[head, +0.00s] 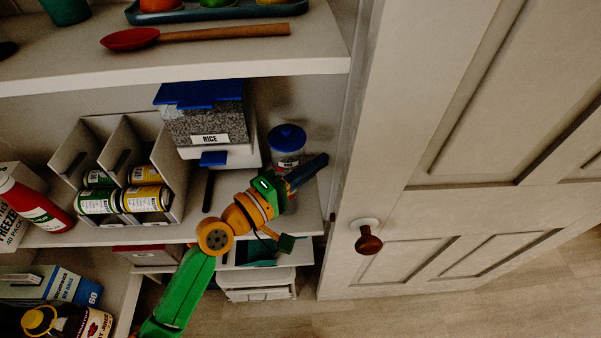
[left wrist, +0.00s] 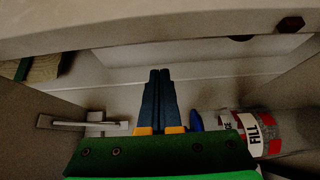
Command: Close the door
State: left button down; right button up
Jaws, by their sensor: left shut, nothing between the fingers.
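The pale panelled door (head: 395,165) stands open on the right side of the head view. Its round brown knob (head: 368,242) faces me, on a white base plate. My left gripper (head: 322,160) is at the right end of the middle shelf, beside the lidded jar, left of the door and above and left of the knob. Its blue fingers also show in the left wrist view (left wrist: 159,82), pressed together with nothing between them. It is apart from the knob; whether the fingertips touch the door's edge I cannot tell. My right gripper is not in view.
A clear jar with a blue lid (head: 287,140) stands close behind my left gripper; a labelled jar (left wrist: 262,133) is right of the fingers in the wrist view. A rice container (head: 207,118) and a can rack (head: 175,175) fill the shelf leftward. Wooden floor (head: 400,312) is clear below.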

pick_arm(q)
jog(key=s+d+p, duration=0.1)
jog(key=d+p, duration=0.1)
jog(key=shift+s+d, duration=0.4)
jog(key=shift+f, duration=0.1)
